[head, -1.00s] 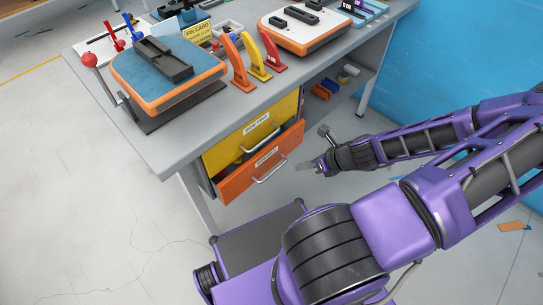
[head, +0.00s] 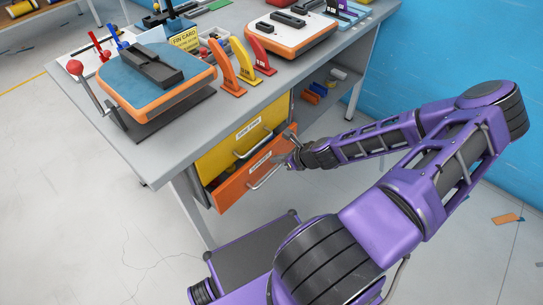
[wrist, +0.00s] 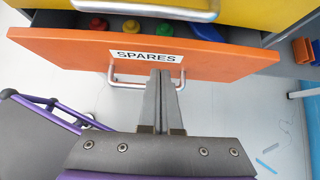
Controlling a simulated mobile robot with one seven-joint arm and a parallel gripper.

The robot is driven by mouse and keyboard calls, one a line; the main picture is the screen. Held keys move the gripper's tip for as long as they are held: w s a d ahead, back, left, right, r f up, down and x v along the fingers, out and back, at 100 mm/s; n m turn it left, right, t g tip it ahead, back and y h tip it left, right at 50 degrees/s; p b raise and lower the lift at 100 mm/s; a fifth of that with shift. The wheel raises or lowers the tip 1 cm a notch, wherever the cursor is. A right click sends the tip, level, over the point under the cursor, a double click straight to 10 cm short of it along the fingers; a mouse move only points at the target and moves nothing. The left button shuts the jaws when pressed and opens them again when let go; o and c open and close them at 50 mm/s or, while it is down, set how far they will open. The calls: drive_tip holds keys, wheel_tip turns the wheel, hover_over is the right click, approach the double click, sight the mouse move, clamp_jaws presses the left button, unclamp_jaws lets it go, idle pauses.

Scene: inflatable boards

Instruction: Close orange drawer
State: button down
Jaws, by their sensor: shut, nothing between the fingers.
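The orange drawer (head: 240,180) is the lower drawer under the workbench and stands partly open. In the wrist view its orange front (wrist: 60,48) bears a label reading SPARES and a metal bar handle (wrist: 125,80). Several colored items, red, green and blue, lie inside behind the front. My gripper (head: 284,161) is at the right part of the drawer front in the head view. In the wrist view its shut, empty fingers (wrist: 160,75) point at the front just below the label, at the handle. I cannot tell whether they touch it.
The yellow drawer (head: 225,146) above looks shut, with its own metal handle. The workbench top (head: 195,125) overhangs the drawers and carries boards and colored fin-shaped pieces. An open shelf with blue and orange items (head: 315,93) lies to the right.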

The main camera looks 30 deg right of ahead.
sight(263, 151)
drive_tip(key=shift+w+a, duration=0.25)
drive_tip(key=shift+w, duration=0.35)
drive_tip(key=shift+w+a, duration=0.2)
drive_tip(key=shift+w, duration=0.4)
drive_tip(key=shift+r, duration=0.1)
drive_tip(key=shift+w+a, duration=0.25)
drive_tip(key=shift+w, duration=0.4)
drive_tip(key=shift+w+a, duration=0.25)
drive_tip(key=shift+w, duration=0.35)
drive_tip(key=shift+s+d, duration=0.1)
